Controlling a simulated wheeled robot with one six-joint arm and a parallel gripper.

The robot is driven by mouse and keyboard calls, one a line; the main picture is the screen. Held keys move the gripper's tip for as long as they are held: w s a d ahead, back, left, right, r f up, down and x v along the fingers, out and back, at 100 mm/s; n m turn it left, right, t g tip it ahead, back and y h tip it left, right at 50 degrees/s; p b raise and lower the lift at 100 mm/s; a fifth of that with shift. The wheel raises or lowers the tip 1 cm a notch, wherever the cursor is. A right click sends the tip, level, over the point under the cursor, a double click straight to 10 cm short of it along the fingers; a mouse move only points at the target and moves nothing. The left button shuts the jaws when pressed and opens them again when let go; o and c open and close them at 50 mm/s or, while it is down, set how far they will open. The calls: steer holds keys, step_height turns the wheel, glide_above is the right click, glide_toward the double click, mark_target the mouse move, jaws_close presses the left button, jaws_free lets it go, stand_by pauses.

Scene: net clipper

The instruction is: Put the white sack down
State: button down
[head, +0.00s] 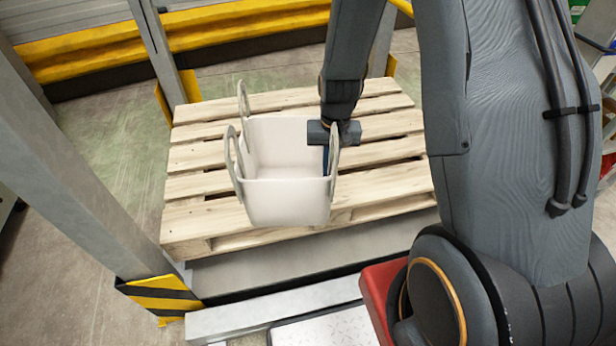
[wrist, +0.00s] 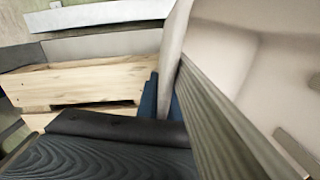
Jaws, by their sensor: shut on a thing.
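The white sack (head: 287,204) is an open-topped, cream-white container with grey loop handles. In the head view it is upright over the front middle of the wooden pallet (head: 385,185). I cannot tell whether its base touches the boards. My gripper (head: 327,155) is at the sack's right side, shut on its right wall by the handle. In the wrist view the blue fingers of my gripper (wrist: 162,98) pinch the edge of the sack (wrist: 225,60), whose pale inside fills the right. The sack looks empty. Its underside is hidden.
A grey post with a yellow and black foot (head: 158,294) stands at the left front, and another post (head: 160,50) behind the pallet's left corner. Yellow rails (head: 250,22) run along the back. Bare pallet boards show behind and right of the sack.

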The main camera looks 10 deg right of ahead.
steer(key=w+d+f+m+b, duration=0.3)
steer(key=w+m+b, duration=0.5)
steer(key=m+b, duration=0.35)
step_height(320, 180, down, 10)
steer(key=b, duration=0.1)
steer(key=shift+d+b, duration=0.15)
steer(key=shift+b, duration=0.25)
steer(key=shift+w+f+n, duration=0.1)
steer(key=shift+n, duration=0.15)
steer(key=c, duration=1.9)
jaws_free()
steer(key=r+p, duration=0.1)
steer(key=r, duration=0.5)
steer(key=r+p, duration=0.1)
steer(key=r, duration=0.5)
steer(key=shift+s+d+r, duration=0.1)
steer(key=shift+s+r, duration=0.05)
steer(key=shift+s, duration=0.05)
